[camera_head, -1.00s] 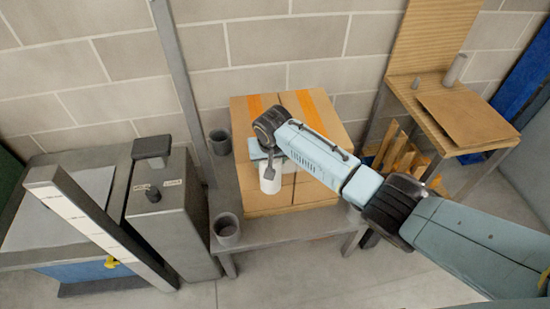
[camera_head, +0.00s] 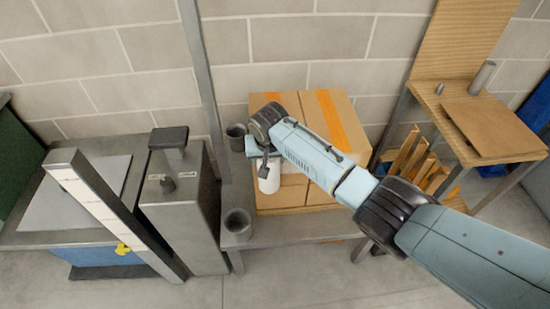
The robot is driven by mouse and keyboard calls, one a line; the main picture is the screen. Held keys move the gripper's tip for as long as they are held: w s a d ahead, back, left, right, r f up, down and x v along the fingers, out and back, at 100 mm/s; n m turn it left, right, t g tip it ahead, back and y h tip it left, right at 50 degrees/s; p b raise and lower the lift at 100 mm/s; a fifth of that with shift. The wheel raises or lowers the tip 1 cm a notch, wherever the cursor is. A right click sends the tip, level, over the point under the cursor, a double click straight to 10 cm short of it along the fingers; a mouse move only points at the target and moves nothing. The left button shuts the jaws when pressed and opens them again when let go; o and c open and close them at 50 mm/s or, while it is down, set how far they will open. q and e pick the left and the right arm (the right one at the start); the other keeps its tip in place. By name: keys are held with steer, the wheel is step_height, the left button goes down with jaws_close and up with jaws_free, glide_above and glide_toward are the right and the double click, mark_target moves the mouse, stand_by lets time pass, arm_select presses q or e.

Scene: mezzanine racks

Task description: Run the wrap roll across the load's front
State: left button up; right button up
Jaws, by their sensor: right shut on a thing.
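The load is a block of tan cardboard boxes (camera_head: 290,198) with orange tape on top, standing on a low grey table (camera_head: 300,231). The white wrap roll (camera_head: 268,179) is upright at the load's front, near its left edge. My right gripper (camera_head: 264,157) is shut on the roll, at its upper end. The right arm reaches in from the right and hides part of the load's top and front. I cannot tell whether the roll touches the boxes. My left gripper is out of view.
A grey cabinet (camera_head: 185,225) and slanted post (camera_head: 110,208) are further left. A wooden stand (camera_head: 470,115) is at the right. A block wall is behind.

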steer(key=w+d+p, duration=0.1)
steer(key=d+p, duration=0.7)
steer(key=d, duration=2)
steer(key=shift+w, duration=0.15)
stand_by(3.3)
steer(key=shift+d+r, duration=0.1)
